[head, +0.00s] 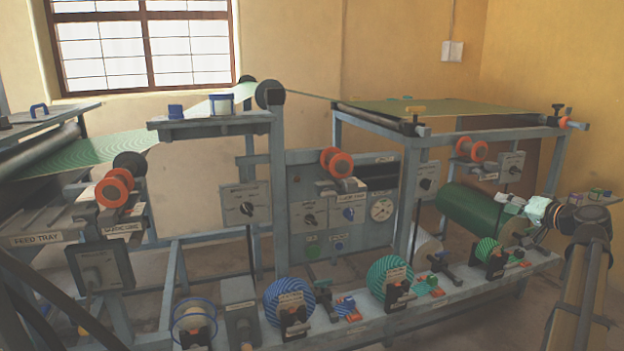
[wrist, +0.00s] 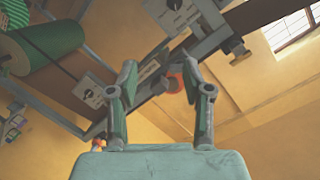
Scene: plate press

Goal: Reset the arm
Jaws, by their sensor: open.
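My arm stands at the right edge of the head view, with its pale gripper (head: 527,206) pointing left, in front of the right end of the machine near the large green roll (head: 468,217). In the wrist view my gripper (wrist: 160,78) has its two fingers spread apart with nothing between them. The green roll (wrist: 48,40) shows at upper left there, and the machine frame runs diagonally behind the fingers. The wrist view is strongly tilted, so I cannot tell the gap between the fingers and the machine.
A long grey press frame (head: 470,300) fills the middle, with striped rolls along its low rail, such as a green one (head: 388,281). A flat table (head: 440,108) stands above the green roll. Small coloured blocks (head: 599,193) lie at the far right. The yellow wall behind is bare.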

